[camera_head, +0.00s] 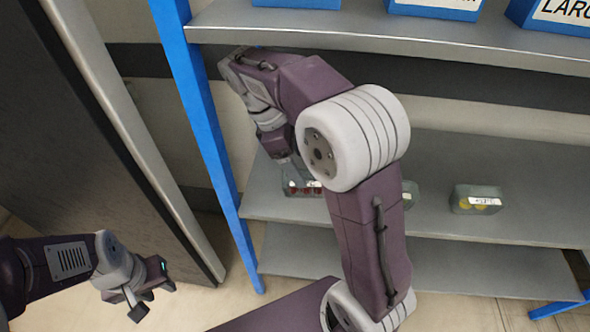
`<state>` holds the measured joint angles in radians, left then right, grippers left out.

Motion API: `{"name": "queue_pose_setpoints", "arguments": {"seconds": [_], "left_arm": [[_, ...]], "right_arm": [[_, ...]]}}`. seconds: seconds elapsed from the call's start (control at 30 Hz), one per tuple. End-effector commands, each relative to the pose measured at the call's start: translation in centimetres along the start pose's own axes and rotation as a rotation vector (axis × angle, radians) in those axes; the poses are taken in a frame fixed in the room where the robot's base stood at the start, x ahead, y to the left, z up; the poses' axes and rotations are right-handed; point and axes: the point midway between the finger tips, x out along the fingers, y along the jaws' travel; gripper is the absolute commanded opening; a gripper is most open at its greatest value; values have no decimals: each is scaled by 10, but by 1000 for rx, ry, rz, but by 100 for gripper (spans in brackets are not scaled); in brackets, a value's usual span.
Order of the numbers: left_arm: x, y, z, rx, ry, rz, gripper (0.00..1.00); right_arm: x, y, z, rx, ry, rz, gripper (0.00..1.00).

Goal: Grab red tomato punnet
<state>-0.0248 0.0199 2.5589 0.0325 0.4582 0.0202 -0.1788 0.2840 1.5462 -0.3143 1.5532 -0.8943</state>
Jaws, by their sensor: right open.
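A clear punnet with red contents (302,188) sits at the left end of the middle shelf (345,215). It is partly hidden by my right arm, and its red contents look like tomatoes. My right gripper (291,164) points down just above and behind the punnet's left part. It is open, with its fingertips small and partly hidden. I cannot tell whether they touch the punnet. My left gripper (148,299) hangs at the lower left, away from the shelves. Its jaw opening is unclear.
Another clear punnet with yellow contents (477,200) stands to the right. A further punnet (410,194) is mostly hidden behind my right arm. Blue labelled boxes (436,8) stand on the upper shelf (380,35). A blue upright post (205,130) borders the shelves' left side.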

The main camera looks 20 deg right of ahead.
Motion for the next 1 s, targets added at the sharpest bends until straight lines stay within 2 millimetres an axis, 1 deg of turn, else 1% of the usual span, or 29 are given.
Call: {"name": "queue_pose_setpoints", "arguments": {"seconds": [0.17,0.23,0.27,0.43,0.5,0.6,0.67,0.77,0.83,0.9,1.0], "left_arm": [[0,0,1,0,-1,0,36],[3,0,1,0,-1,0,36],[5,0,1,0,-1,0,36],[25,0,3,0,-1,0,36],[27,-1,4,0,-1,0,36],[26,0,3,0,-1,0,36],[30,-1,4,0,-1,0,36],[44,-1,5,0,-1,0,36],[55,-1,6,0,-1,0,36],[61,-1,7,0,-1,0,36],[61,-1,7,0,-1,0,36]], "right_arm": [[0,0,0,0,1,0,79],[4,0,-1,0,0,0,79],[7,0,-1,0,0,-1,79],[36,0,-3,2,1,-1,79],[42,0,-2,1,1,-1,79],[41,0,-2,1,1,0,79],[46,0,-3,1,1,0,79],[64,2,-7,1,1,0,79],[79,3,-10,1,0,-2,79],[90,3,-9,1,1,-1,79],[93,3,-8,0,1,0,79]]}}
